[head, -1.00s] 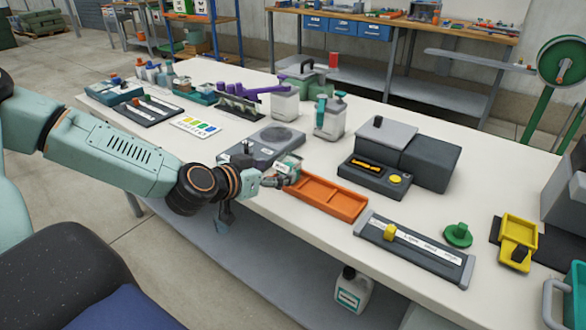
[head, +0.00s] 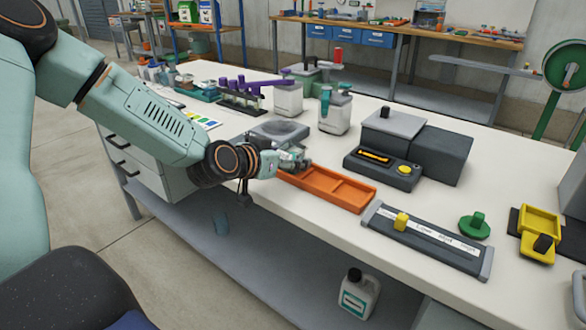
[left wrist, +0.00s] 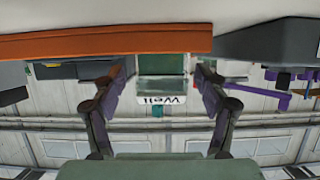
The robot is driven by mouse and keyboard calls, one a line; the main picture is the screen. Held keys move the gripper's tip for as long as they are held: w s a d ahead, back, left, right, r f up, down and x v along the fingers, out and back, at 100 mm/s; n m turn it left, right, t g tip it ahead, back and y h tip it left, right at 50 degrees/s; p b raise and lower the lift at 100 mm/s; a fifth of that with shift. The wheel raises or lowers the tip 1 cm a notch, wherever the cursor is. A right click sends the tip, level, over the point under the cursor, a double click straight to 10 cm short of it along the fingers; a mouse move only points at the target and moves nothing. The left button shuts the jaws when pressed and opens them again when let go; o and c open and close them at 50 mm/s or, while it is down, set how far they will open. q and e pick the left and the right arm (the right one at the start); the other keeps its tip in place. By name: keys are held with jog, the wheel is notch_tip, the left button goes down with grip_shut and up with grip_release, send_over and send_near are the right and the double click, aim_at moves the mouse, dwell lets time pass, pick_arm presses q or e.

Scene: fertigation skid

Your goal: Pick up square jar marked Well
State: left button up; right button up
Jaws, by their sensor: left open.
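The square jar (left wrist: 162,66) stands in the middle of the left wrist view, which is upside down. It looks clear with green inside, and its white label (left wrist: 161,99) reads "Well". My left gripper (left wrist: 160,76) is open, with one dark finger on each side of the jar. I see gaps between the fingers and the jar. In the head view my left gripper (head: 294,161) is low at the table's front edge, between the scale and the orange tray, and mostly hides the jar. My right gripper is not in view.
The orange tray (head: 349,203) lies close to the right of the gripper. The grey scale (head: 280,131) is just behind it. A purple-handled rack (head: 240,97) and white jugs (head: 334,115) stand farther back. A slider board (head: 430,242) lies at the front right.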

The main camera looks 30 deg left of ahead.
pick_arm(q)
jog(key=shift+w+f+b, duration=0.35)
jog(key=shift+w+b, duration=0.1)
jog(key=shift+w, duration=0.4)
jog(key=shift+s+r, duration=0.1)
jog(key=shift+c, duration=1.2)
jog(key=c, duration=1.1)
